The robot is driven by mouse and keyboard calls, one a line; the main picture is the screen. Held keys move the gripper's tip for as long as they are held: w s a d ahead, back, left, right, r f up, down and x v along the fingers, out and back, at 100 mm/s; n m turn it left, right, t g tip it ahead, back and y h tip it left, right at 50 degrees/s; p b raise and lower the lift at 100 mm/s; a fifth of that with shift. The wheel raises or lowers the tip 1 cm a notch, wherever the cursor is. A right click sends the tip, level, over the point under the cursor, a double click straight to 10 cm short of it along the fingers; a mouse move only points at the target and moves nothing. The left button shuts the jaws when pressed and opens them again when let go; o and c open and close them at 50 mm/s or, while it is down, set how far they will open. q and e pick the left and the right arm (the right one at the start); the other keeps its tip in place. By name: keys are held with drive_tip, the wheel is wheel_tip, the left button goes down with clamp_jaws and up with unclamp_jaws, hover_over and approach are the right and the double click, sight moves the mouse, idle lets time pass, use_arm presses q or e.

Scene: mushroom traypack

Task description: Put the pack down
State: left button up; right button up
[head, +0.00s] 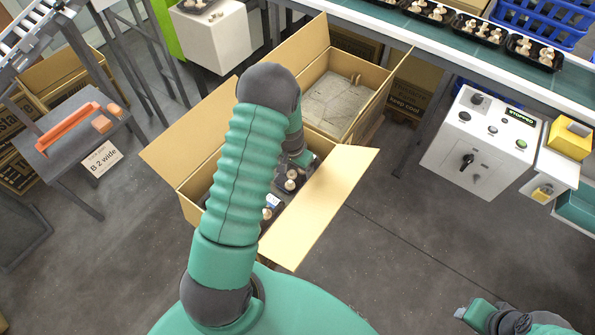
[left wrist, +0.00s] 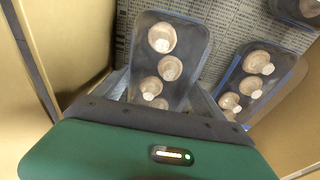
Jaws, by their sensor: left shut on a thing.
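My left gripper (left wrist: 160,98) is shut on a dark mushroom pack (left wrist: 196,45), which lies between its fingers in the left wrist view. The pack is a clear-rimmed tray with several brown-capped mushrooms. The gripper is inside an open cardboard box (head: 320,205), whose wall also shows in the left wrist view (left wrist: 65,45). A second pack (left wrist: 285,70) is beside the held one, and a third (left wrist: 285,12) shows at the upper right corner. I cannot tell whether the held pack touches the box floor. In the head view my arm hides much of the box. My right gripper (head: 478,316) is at the lower right, away from the box.
A second open box (head: 375,105) with a grey lining stands just beyond. A conveyor (head: 400,22) with several packs runs along the back. A control box (head: 483,140) is at the right. A side table (head: 65,150) stands at the left. Box flaps stick outward.

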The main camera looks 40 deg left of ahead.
sight(294, 170)
use_arm(q)
drive_tip(key=shift+a+f, duration=0.1)
drive_tip(key=shift+f, duration=0.15)
drive_tip(key=shift+c, duration=0.8)
drive_tip(key=o, duration=1.5)
drive_tip(key=r+p, duration=0.1)
drive_tip(key=r, duration=0.2)
drive_tip(key=s+r+p, duration=0.1)
drive_tip(key=r, duration=0.3)
drive_tip(key=r+p, duration=0.1)
drive_tip(key=r, duration=0.3)
drive_tip(key=shift+s+r+p, duration=0.2)
drive_tip(key=shift+s+p, duration=0.1)
drive_tip(key=shift+p, duration=0.05)
drive_tip(key=shift+r, duration=0.3)
drive_tip(key=shift+d, duration=0.2)
